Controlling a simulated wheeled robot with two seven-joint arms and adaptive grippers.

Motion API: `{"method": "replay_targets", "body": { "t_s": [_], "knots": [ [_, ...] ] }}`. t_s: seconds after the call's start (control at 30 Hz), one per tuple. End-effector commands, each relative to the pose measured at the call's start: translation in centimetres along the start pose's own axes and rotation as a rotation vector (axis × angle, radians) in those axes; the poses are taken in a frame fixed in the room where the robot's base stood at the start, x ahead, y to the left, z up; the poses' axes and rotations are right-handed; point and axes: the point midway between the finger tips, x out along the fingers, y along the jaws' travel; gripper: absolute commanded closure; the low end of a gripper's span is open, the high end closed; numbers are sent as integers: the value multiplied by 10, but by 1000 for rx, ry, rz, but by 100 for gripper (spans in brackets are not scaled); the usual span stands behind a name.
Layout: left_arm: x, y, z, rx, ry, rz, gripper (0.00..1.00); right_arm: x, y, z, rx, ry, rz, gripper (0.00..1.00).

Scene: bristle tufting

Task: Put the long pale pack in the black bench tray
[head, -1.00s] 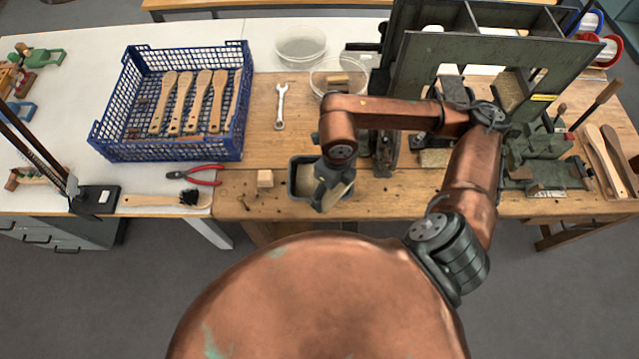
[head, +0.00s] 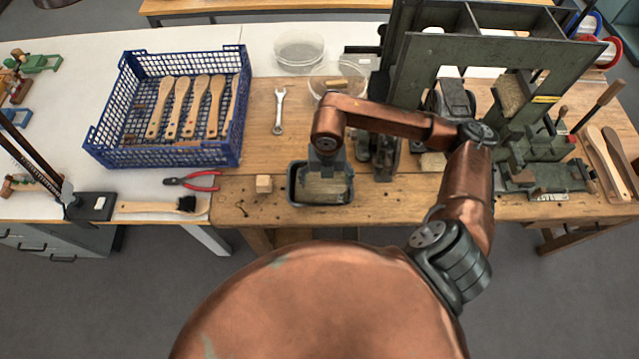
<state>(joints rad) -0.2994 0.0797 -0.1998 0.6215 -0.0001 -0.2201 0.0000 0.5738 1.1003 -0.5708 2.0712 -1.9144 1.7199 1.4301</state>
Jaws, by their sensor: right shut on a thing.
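The black bench tray (head: 291,185) sits on the wooden bench near its front edge, in the middle of the head view. My right gripper (head: 326,172) points down over the tray and is shut on the long pale pack (head: 325,188). The pack lies crosswise within the tray's outline, below the gripper. Its upper part is hidden by the gripper, and I cannot tell whether it touches the tray floor. My left gripper is not in view.
A small wooden block (head: 264,184) and a wrench (head: 279,111) lie left of the tray. A blue crate (head: 190,157) of wooden handles stands further left. Clear bowls (head: 300,50) are behind. A green press (head: 490,60) and a hand plane (head: 385,160) stand right.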

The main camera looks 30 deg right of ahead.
Motion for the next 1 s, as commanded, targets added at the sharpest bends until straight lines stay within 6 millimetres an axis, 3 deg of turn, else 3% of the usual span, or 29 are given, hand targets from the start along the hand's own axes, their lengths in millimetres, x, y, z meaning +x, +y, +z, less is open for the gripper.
{"method": "replay_targets", "body": {
  "t_s": [0.1, 0.23, 0.47, 0.7, 1.0],
  "knots": [
    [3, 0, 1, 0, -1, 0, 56, 25, 7, 15, 2, 5, -3, 43],
    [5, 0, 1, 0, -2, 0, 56, 41, 12, 27, 0, 3, -2, 43],
    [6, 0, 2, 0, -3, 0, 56, 52, 16, 36, -1, 3, -1, 43],
    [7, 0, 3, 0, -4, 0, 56, 84, 17, 38, -1, 4, -3, 43],
    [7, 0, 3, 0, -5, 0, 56, 87, 17, 39, -3, 2, -2, 43]
  ]
}}
